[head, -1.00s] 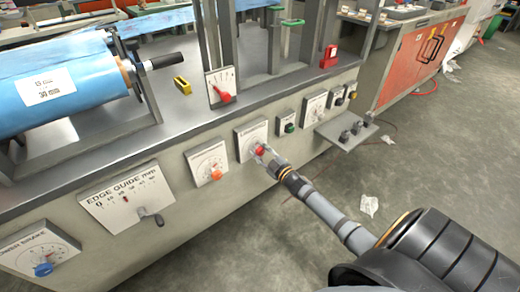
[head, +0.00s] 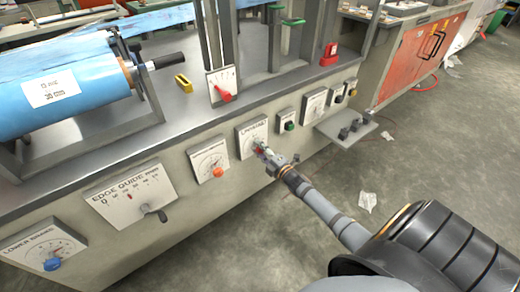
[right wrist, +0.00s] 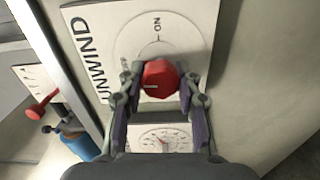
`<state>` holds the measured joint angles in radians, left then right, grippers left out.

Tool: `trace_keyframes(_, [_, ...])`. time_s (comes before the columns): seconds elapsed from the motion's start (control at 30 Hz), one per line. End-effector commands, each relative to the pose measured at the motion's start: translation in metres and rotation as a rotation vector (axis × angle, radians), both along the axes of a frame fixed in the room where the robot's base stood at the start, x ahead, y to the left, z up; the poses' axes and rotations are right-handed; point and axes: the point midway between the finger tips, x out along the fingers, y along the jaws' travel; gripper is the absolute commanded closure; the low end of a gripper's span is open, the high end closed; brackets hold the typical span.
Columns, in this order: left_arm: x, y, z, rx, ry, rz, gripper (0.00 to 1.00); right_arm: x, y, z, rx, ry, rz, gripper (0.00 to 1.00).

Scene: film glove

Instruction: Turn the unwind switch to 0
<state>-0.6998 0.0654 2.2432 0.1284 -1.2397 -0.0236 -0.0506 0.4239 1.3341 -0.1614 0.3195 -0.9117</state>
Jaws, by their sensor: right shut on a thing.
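The unwind switch is a red faceted knob (right wrist: 160,80) on a white plate marked UNWIND (right wrist: 103,35); ON is printed on the plate. In the head view the plate (head: 246,132) is on the machine's front, and the knob is mostly covered by my right gripper (head: 263,152). In the right wrist view my right gripper (right wrist: 160,98) has its fingers on both sides of the knob, shut on it. A short pale mark shows on the knob's face, towards the left of that view. The 0 label cannot be made out. My left gripper is not in view.
A dial with an orange knob (head: 217,172) is left of the switch, and a green button (head: 290,126) is to its right. A small shelf (head: 347,131) juts out further right. A red lever (head: 224,95) stands above. The floor in front is open.

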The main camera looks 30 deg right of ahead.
Motion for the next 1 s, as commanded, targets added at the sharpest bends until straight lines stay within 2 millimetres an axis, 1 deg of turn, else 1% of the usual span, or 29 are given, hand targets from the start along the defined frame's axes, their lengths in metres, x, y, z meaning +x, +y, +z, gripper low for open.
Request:
trace_keyframes(0.3, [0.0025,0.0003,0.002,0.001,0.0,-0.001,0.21,-0.0008,0.0002,-0.0021,-0.086,-0.004,0.0,0.98])
trace_keyframes(0.77, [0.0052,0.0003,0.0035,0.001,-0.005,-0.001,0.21,-0.0008,0.0001,-0.0023,-0.099,-0.005,-0.001,0.98])
trace_keyframes(0.8, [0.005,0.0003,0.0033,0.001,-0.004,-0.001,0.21,-0.0008,0.0,-0.0023,-0.098,-0.005,-0.001,0.62])
trace_keyframes(0.93, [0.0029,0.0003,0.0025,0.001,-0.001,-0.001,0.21,-0.0006,0.0,-0.0018,-0.098,-0.005,0.0,0.45])
trace_keyframes(0.97, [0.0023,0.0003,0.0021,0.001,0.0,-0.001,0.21,-0.0005,0.0,-0.0017,-0.098,-0.006,0.0,0.42])
trace_keyframes(1.0, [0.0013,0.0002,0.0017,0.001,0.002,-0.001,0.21,-0.0005,0.0,-0.0016,-0.097,-0.006,0.0,0.42])
